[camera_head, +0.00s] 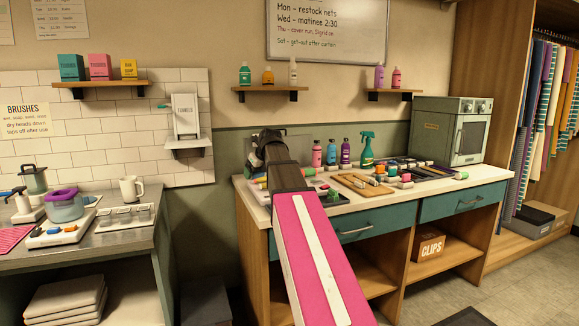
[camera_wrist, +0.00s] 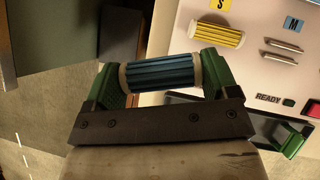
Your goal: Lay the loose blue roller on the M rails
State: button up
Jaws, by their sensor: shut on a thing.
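The blue roller (camera_wrist: 160,78), ribbed with cream ends, lies crosswise between the green fingers of my gripper (camera_wrist: 160,80) in the wrist view. My gripper is shut on it. The M rails (camera_wrist: 284,50) are two bare metal bars below the blue M label (camera_wrist: 293,23) on a pale panel (camera_wrist: 258,75). The roller is left of these rails in the picture and apart from them; its height above the panel is hard to tell. In the head view my gripper end (camera_head: 268,140) is over the left end of the wooden counter, and my arm hides much there.
A yellow roller (camera_wrist: 216,33) sits by the S label on the same panel. A READY label and red button (camera_wrist: 288,102) are near its right side. A dark-framed thing with a green end (camera_wrist: 288,137) is close by. Bottles, a tray and an oven (camera_head: 465,130) stand farther right.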

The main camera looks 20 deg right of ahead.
jog(key=w+d+m+t+h, duration=0.1)
jog(key=w+d+m, duration=0.15)
jog(key=d, duration=0.65)
jog(key=w+d+m+t+h, duration=0.15)
jog(key=w+d, duration=0.25)
jog(key=d, duration=0.5)
jog(key=shift+y, duration=0.25)
jog(key=shift+s+f, duration=0.15)
jog(key=shift+f, duration=1.5)
jog(key=shift+s+f, duration=0.1)
jog(key=shift+f, duration=1.55)
jog(key=shift+f, duration=0.2)
jog(key=o, duration=0.8)
jog(key=shift+r, duration=0.15)
jog(key=shift+r, duration=3.35)
